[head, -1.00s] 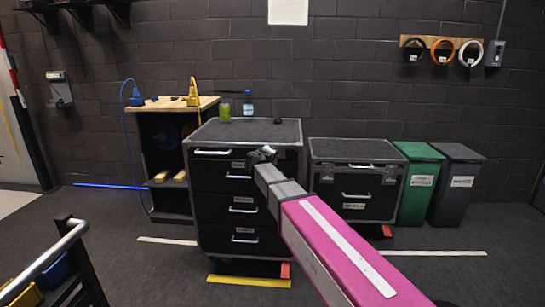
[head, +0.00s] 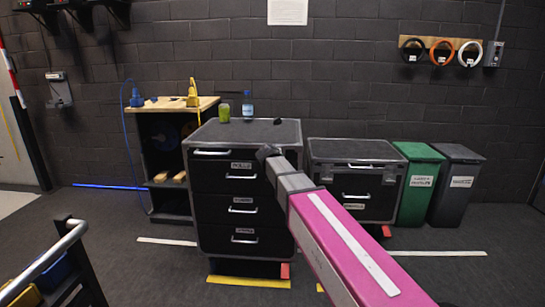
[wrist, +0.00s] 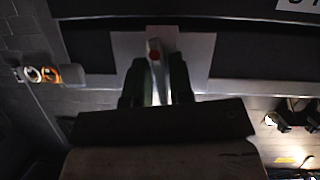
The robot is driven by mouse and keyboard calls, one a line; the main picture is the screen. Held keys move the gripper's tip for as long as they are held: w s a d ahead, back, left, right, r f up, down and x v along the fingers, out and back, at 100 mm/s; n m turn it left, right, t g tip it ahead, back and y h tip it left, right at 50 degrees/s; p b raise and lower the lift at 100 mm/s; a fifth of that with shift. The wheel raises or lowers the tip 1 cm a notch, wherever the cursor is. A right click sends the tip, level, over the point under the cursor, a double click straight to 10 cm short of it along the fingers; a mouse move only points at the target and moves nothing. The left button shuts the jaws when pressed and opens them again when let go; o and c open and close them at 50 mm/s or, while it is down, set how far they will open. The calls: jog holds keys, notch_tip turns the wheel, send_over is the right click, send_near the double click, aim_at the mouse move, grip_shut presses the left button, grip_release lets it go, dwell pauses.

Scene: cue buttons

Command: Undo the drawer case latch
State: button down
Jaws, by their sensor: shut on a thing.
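The drawer case (head: 215,179) is a black cabinet with grey metal edges and several drawers with silver handles. My gripper (head: 266,152) is at its upper right front, and the arm hides that part of the case. In the wrist view the latch plate (wrist: 198,55) is a pale square on the case's edge, with a silver lever (wrist: 157,72) bearing a red dot (wrist: 154,55). My gripper's dark fingers (wrist: 156,90) are on either side of the lever and shut on it. The latch itself is hidden in the head view.
A second black case (head: 335,205) stands to the right, then a green bin (head: 417,190) and a grey bin (head: 455,190). A wooden-topped bench (head: 150,106) is to the left.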

jog(key=shift+m+y, duration=0.5)
jog(key=shift+m, duration=0.1)
dwell(0.3)
jog(key=c, duration=1.2)
grip_release()
jog(key=shift+c, duration=0.2)
jog(key=shift+s, duration=0.1)
jog(key=v, duration=1)
jog(key=shift+s+r, duration=0.2)
jog(key=shift+s, duration=0.05)
